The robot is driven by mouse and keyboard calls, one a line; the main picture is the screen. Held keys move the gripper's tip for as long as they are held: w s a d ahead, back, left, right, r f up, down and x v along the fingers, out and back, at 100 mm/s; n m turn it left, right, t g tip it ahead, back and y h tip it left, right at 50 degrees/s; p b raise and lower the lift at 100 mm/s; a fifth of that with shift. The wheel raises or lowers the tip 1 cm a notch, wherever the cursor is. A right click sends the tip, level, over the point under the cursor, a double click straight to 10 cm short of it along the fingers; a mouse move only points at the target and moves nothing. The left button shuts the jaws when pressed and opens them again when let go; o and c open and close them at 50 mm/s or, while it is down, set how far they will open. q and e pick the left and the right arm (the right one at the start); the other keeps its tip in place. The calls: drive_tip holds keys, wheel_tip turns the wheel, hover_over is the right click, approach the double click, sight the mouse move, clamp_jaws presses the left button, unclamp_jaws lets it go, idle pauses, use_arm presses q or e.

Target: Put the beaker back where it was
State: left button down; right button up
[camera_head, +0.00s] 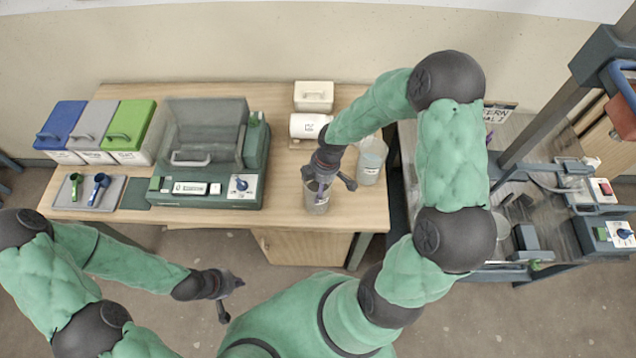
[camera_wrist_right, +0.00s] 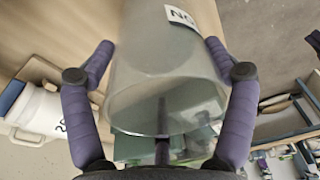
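A clear greyish beaker (camera_head: 317,204) is near the front edge of the wooden table, right of the green-grey machine. My right gripper (camera_head: 328,184) is at it from above. In the right wrist view the beaker (camera_wrist_right: 165,60), with a white label, lies between the two purple fingers (camera_wrist_right: 160,55). The fingertips are close against its sides, but I cannot tell whether they grip it. I cannot tell whether its base rests on the table. My left gripper (camera_head: 232,298) is open and empty over the floor in front of the table.
A second clear container (camera_head: 370,163) stands just right of the beaker. A white jar (camera_head: 307,126) and a cream box (camera_head: 314,96) are behind. The machine (camera_head: 207,150), a tray (camera_head: 112,193) and lidded bins (camera_head: 128,125) fill the left. A bench with equipment (camera_head: 527,240) stands right.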

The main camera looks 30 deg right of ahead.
drive_tip(key=shift+o, duration=0.7)
wheel_tip(320, 180, up, 12)
drive_tip(key=s+d+p, duration=0.1)
drive_tip(key=p, duration=0.1)
drive_tip(key=shift+d+p, duration=0.3)
drive_tip(key=shift+d, duration=0.1)
